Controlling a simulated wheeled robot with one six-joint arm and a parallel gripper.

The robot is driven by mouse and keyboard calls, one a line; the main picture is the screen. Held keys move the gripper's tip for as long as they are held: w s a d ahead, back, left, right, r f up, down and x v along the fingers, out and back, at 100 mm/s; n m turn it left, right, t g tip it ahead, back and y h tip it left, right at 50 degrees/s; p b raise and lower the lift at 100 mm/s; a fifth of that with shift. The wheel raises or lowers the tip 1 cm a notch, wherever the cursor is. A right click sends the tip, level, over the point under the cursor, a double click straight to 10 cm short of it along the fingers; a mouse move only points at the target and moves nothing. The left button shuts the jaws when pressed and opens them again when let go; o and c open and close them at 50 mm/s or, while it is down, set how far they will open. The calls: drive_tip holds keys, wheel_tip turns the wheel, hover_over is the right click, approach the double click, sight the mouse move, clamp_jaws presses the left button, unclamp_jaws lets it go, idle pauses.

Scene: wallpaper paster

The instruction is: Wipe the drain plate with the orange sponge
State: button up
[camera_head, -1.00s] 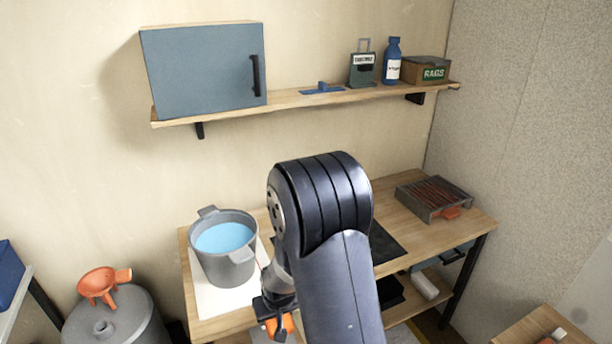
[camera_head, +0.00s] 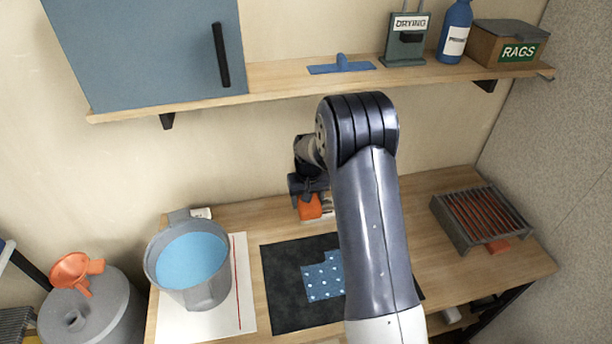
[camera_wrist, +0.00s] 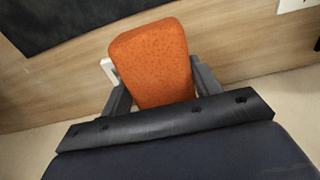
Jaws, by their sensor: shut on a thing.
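The orange sponge (camera_head: 310,207) is in my gripper (camera_head: 308,196), over the back of the wooden table near the wall. In the wrist view the sponge (camera_wrist: 150,60) stands out between the two dark fingers of my gripper (camera_wrist: 160,88), which is shut on it. The drain plate (camera_head: 483,217) looks to be the grey slatted tray at the table's right end, well to the right of my gripper. An orange piece shows at its front edge. The drain plate is not seen in the wrist view. My arm hides part of the table's middle.
A grey pot of blue liquid (camera_head: 188,263) stands on a white sheet at the left. A black mat (camera_head: 283,280) with a blue dotted piece (camera_head: 322,281) lies in the middle. A shelf (camera_head: 290,85) with a cabinet, bottle and rags box overhangs the back.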

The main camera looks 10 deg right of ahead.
drive_tip(key=shift+g, duration=0.5)
drive_tip(key=w+r, duration=0.1)
drive_tip(key=w, duration=0.1)
drive_tip(key=w+r+p, duration=0.1)
drive_tip(key=w+r, duration=0.1)
drive_tip(key=shift+s+f+b, duration=0.1)
drive_tip(key=shift+f+b, duration=2.2)
drive_tip(key=shift+f, duration=1)
drive_tip(key=shift+r, duration=0.1)
